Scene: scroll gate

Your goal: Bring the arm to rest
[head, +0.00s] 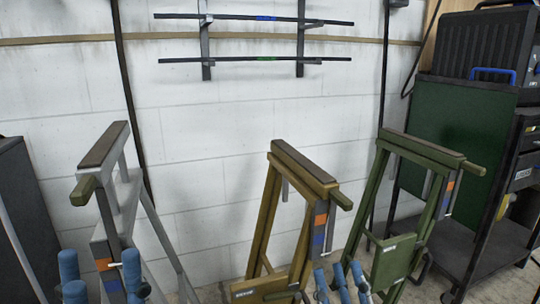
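My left gripper (102,275) is at the bottom left edge, in front of the grey trestle. Its blue fingertips stand apart with nothing visible between them, so it looks open. My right gripper (340,280) is at the bottom, right of centre, in front of the gap between the brown and green trestles. Its blue fingertips also stand apart and nothing shows between them. Both palms and most of both arms are below the picture.
A grey trestle (128,190), a brown trestle (270,215) and a green trestle (370,190) stand before a white block wall (230,110). A wall rack (205,40) holds two thin dark rods. A dark cart (470,240) with a green panel (440,135) stands right; a dark cabinet (25,220) stands left.

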